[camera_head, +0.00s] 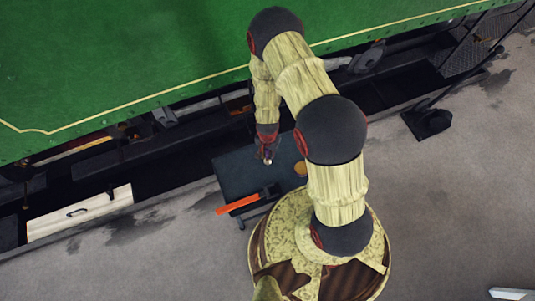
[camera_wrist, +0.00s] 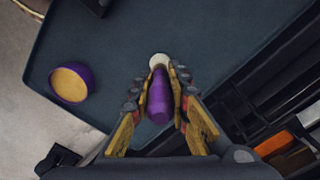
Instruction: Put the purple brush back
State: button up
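The purple brush (camera_wrist: 159,98) lies lengthwise between the fingers of my gripper (camera_wrist: 166,82) in the wrist view, its pale round end (camera_wrist: 159,60) past the fingertips. The fingers are close on both sides of it and appear shut on it. In the head view my gripper (camera_head: 267,152) points down over the dark table (camera_head: 232,176); the brush is small and mostly hidden there. A purple bowl with a tan inside (camera_wrist: 70,83) stands on the table, apart from the gripper, to its left in the wrist view. It also shows beside my arm in the head view (camera_head: 300,168).
A hammer-like tool with an orange handle (camera_head: 238,204) lies at the table's near edge. The green tram side (camera_head: 130,60) and its dark underframe rise behind the table. A white drawer-like box (camera_head: 80,214) is at left. Grey floor is open in front.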

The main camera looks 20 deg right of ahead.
jog(key=o, duration=0.4)
jog(key=shift+o, duration=0.2)
notch_tip(320, 180, up, 12)
jog(key=p, duration=0.7)
jog(key=shift+r+p, duration=0.15)
jog(key=shift+p, duration=0.15)
jog(key=w+a+r+n+t, duration=0.1)
jog(key=w+r+n, duration=0.1)
jog(key=r, duration=1.4)
jog(key=w+a+r+n+t, duration=0.1)
jog(key=w+r+n+t, duration=0.15)
jog(key=r, duration=1.45)
jog(key=s+d+r+n+t, duration=0.2)
jog(key=s+r+n, duration=0.2)
jog(key=s+r, duration=1.4)
jog(key=shift+s+r+n, duration=0.2)
jog(key=shift+r+n, duration=0.15)
jog(key=shift+r, duration=1.05)
